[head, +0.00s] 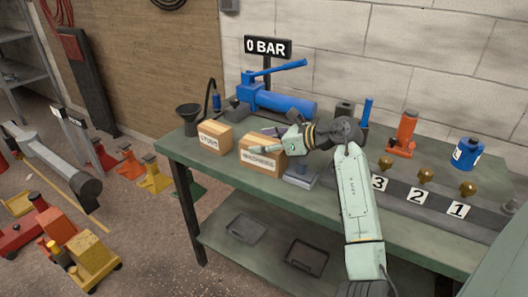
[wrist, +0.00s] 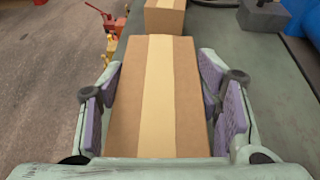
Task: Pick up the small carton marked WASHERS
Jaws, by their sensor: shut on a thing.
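A brown carton (head: 262,160) with a white label stands on the green bench. The label looks like WASHERS but is too blurred to read surely. My gripper (head: 272,138) is shut on this carton from the right. In the wrist view the carton (wrist: 157,95), with a pale tape strip along its top, lies between the purple finger pads of my gripper (wrist: 162,110). I cannot tell whether its base touches the bench. A second, smaller-looking carton (head: 214,137) stands to its left, its label unclear; it shows at the top of the wrist view (wrist: 165,17).
The bench (head: 200,165) also holds a black funnel (head: 188,117), a blue pump (head: 275,100) behind the cartons, an orange bottle jack (head: 404,132) and a blue can (head: 467,153). A grey tray (head: 301,175) lies right of the held carton.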

